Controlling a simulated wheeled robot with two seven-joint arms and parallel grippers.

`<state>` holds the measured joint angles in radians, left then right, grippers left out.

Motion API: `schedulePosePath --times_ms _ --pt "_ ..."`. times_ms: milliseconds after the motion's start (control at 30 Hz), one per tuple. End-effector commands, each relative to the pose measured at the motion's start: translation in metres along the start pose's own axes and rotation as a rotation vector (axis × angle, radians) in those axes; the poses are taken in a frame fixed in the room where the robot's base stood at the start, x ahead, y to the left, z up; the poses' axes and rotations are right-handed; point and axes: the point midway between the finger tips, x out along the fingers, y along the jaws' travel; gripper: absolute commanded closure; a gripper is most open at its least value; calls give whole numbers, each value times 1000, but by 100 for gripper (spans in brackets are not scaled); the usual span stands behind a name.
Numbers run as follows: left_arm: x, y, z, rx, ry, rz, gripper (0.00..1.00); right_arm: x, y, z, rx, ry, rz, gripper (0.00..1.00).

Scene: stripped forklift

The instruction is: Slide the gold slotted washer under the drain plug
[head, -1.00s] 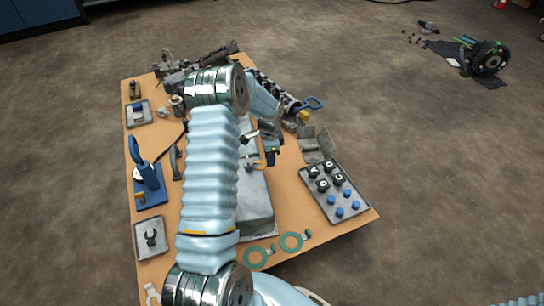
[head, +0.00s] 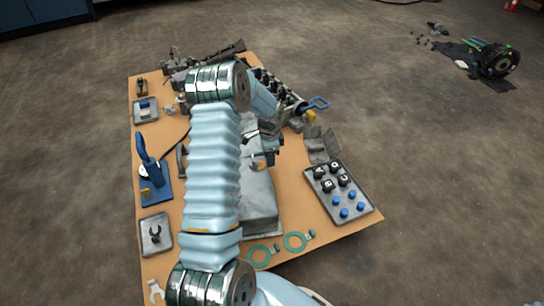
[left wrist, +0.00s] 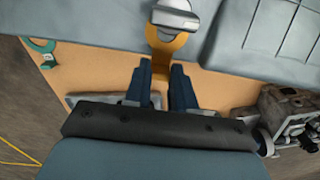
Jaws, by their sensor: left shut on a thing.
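The gold slotted washer (left wrist: 158,50) is held by its tab between the dark fingers of my left gripper (left wrist: 158,75). The grey drain plug (left wrist: 175,16) lies over the washer's ring in the left wrist view, and gold shows below and beside its head. I cannot tell whether they touch or how far the slot is around the shank. In the head view my left gripper (head: 266,150) is over the bench beside the grey pan (head: 258,205), with a small bit of gold (head: 257,165) at its tip. The plug cannot be made out there. My right gripper is not in view.
A tray of black and blue caps (head: 340,190) lies on the right of the bench (head: 300,215). Green rings (head: 298,242) lie at the front edge. A blue press (head: 153,175) and small trays stand on the left. An engine block (head: 278,92) is at the back.

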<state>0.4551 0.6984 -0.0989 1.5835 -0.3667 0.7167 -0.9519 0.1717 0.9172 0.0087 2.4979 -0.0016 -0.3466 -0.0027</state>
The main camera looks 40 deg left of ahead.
Motion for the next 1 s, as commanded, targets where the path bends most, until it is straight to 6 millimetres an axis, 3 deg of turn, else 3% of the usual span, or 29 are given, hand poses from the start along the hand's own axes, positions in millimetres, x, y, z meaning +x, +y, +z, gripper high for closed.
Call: schedulePosePath --times_ms 1000 --pt "0 0 19 0 0 -1 100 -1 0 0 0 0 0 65"
